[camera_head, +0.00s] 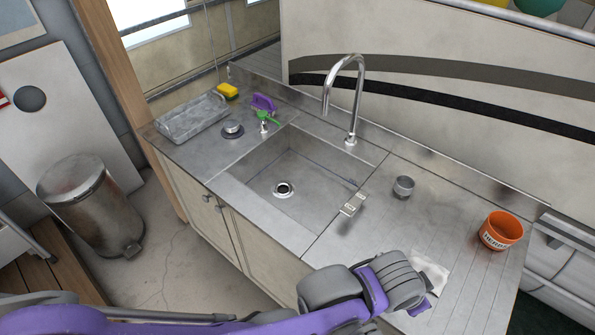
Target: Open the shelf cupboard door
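The cupboard under the steel sink counter has pale front doors. The left door (190,205) and the wider door beside it (248,251) both look shut. Two small dark knobs, a left knob (207,198) and a right knob (220,208), sit near their upper edges by the seam. I cannot tell which door is the shelf cupboard's. My purple and grey left arm crosses the lower picture from the left, and its wrist covers the right part of the cupboard front.
The counter holds a sink (290,180) with a tall faucet (357,100), a grey tray (192,118), a yellow sponge (228,90), a small metal cup (403,187) and an orange bucket (502,230). A metal bin (90,205) stands left. The floor (170,265) before the left door is clear.

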